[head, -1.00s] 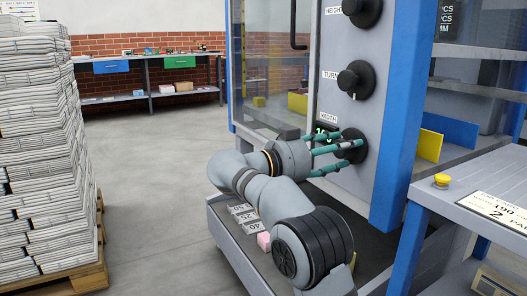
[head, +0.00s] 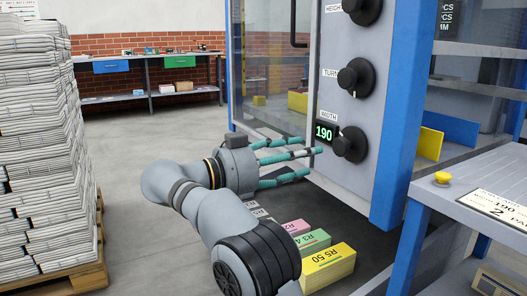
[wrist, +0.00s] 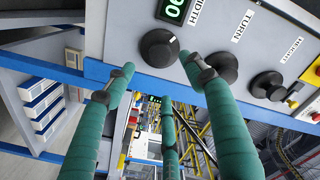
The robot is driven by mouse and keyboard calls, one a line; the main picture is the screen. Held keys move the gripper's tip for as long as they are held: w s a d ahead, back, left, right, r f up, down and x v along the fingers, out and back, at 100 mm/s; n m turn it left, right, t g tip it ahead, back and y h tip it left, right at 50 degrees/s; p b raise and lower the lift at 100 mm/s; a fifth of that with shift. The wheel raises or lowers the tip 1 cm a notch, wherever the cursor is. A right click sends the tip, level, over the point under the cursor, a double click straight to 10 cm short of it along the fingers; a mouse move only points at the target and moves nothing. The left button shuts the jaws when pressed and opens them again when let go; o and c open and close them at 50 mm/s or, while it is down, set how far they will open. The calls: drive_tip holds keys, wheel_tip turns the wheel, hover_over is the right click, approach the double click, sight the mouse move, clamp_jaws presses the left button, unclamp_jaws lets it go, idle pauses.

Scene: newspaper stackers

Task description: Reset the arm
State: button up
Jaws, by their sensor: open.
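My gripper (head: 312,158) has three teal fingers, spread open and empty. In the head view it is left of the black WIDTH knob (head: 350,145), apart from it. The display above the knob (head: 324,133) reads 190. In the wrist view the fingers of my gripper (wrist: 168,100) reach toward the panel, with the WIDTH knob (wrist: 159,48) beyond them. My grey arm runs from the bottom of the head view up to the gripper.
TURN knob (head: 356,78) and HEIGHT knob (head: 362,8) sit above on the panel. A newspaper stack (head: 40,150) stands on a pallet at left. Open floor (head: 125,140) lies between.

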sight(338, 148)
drive_tip(key=x, duration=1.2)
drive_tip(key=shift+r+n+p, duration=0.4)
drive_tip(key=shift+p, duration=0.7)
drive_tip(key=n+p, duration=0.6)
drive_tip(key=p, duration=0.4)
drive_tip(key=n+p, duration=0.6)
drive_tip(key=p, duration=0.3)
drive_tip(key=shift+p, duration=0.3)
drive_tip(key=n+p, duration=0.6)
drive_tip(key=p, duration=0.2)
drive_tip(key=shift+n, duration=0.3)
drive_tip(key=n+p, duration=0.2)
drive_tip(key=n, duration=0.1)
drive_tip(key=shift+f+p, duration=0.25)
drive_tip(key=shift+p, duration=0.05)
drive_tip(key=shift+f+n, duration=0.2)
drive_tip(key=shift+n, duration=0.4)
